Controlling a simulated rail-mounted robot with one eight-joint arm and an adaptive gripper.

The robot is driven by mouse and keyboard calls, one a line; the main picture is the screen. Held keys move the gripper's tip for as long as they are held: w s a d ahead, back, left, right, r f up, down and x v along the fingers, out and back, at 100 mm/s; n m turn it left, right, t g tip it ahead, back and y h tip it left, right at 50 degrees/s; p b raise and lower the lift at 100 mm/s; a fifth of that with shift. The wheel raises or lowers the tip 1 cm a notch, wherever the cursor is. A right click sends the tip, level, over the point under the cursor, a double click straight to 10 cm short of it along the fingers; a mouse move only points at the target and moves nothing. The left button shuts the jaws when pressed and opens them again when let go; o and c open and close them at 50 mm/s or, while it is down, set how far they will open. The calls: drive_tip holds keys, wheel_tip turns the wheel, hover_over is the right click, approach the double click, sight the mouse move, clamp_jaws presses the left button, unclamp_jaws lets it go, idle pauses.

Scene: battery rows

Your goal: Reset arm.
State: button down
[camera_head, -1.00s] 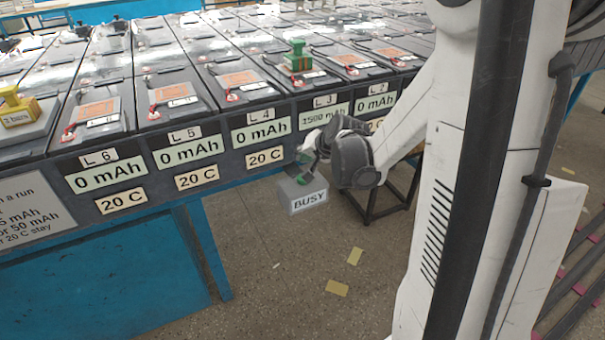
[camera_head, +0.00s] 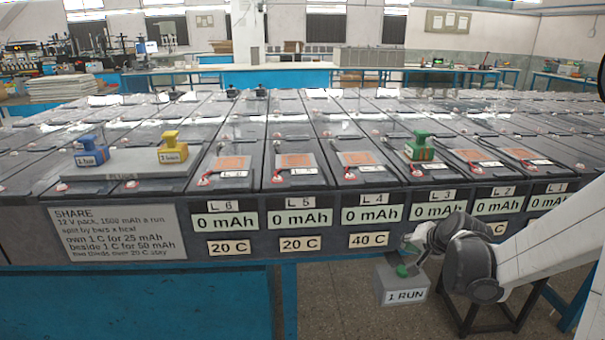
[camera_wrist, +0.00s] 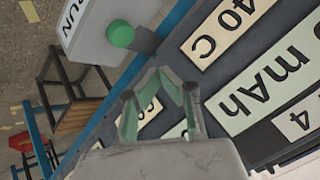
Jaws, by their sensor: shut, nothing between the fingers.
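My gripper (camera_head: 407,245) is shut and empty. In the head view it is just above the grey box (camera_head: 402,290) reading "1 RUN", which has a green button (camera_head: 402,271) on top. The wrist view shows the shut fingers (camera_wrist: 168,80), with the box and its green button (camera_wrist: 121,33) beyond them. My arm reaches in from the right. A green block (camera_head: 420,148) stands on the L 3 battery.
A blue block (camera_head: 89,152) and a yellow block (camera_head: 172,150) stand on a grey tray (camera_head: 125,172) at left. The L 4 plate (camera_head: 369,240) reads 40 C; L 6 and L 5 read 20 C. A dark stool (camera_head: 490,318) stands below my arm. Floor at lower centre is clear.

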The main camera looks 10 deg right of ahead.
drive_tip(key=s+a+r+n+g+p, duration=0.1)
drive_tip(key=s+a+r+n+p, duration=0.3)
drive_tip(key=s+a+r, duration=0.8)
drive_tip(key=s+a+r+n+p, duration=0.2)
drive_tip(key=s+a+r, duration=0.1)
drive_tip(key=s, duration=0.3)
drive_tip(key=s+a+r+n+g+p, duration=0.1)
drive_tip(key=s+a+r+n, duration=0.1)
drive_tip(key=s, duration=0.5)
drive_tip(key=shift+s+a+r+p, duration=0.35)
drive_tip(key=shift+a+r, duration=0.1)
drive_tip(key=shift+r, duration=0.15)
